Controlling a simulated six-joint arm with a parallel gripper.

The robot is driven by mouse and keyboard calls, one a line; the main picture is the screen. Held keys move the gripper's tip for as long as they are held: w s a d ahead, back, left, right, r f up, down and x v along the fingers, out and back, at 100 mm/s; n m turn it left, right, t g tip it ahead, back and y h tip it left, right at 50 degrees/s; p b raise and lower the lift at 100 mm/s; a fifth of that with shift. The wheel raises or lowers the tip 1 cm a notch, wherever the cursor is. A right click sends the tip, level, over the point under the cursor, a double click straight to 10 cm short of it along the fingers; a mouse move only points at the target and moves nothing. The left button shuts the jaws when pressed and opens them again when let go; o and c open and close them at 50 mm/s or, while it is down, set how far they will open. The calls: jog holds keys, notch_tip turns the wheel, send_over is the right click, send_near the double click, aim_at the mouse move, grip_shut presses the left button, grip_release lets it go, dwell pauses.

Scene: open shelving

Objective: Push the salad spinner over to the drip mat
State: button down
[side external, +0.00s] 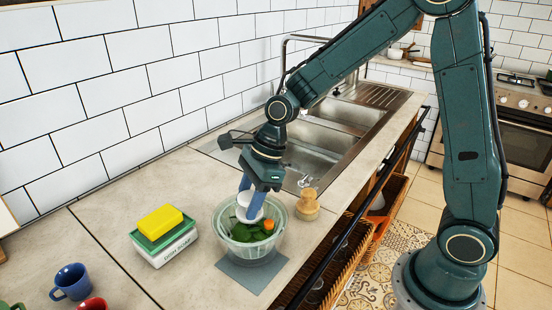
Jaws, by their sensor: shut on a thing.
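The salad spinner (274,243) is a clear, pale green bowl with green leaves and an orange piece inside. It stands upright on the counter. The drip mat (252,279) is a flat grey square that shows at the front of the spinner; the bowl covers its back part from this view. How much of the spinner's base rests on the mat is hidden. My gripper (250,208) points down at the top of the spinner. Its blue fingers are shut on a white round part at the spinner's top middle, and the fingertips are partly hidden.
A yellow sponge (160,222) lies on a green and white box (163,246) left of the spinner. A wooden jar (308,206) stands close at its right. A blue mug (72,281) and a red one (93,303) are at lower left. The sink (318,160) lies behind; the counter's front edge is near the mat.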

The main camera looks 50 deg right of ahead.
aim_at(241, 237)
jog(key=shift+s+a, duration=1.75)
jog(key=shift+a, duration=0.25)
jog(key=c, duration=0.7)
grip_release()
jog(key=shift+v, duration=0.8)
jog(key=v, duration=1.2)
jog(key=shift+d, duration=0.1)
jog(key=shift+s+r, duration=0.1)
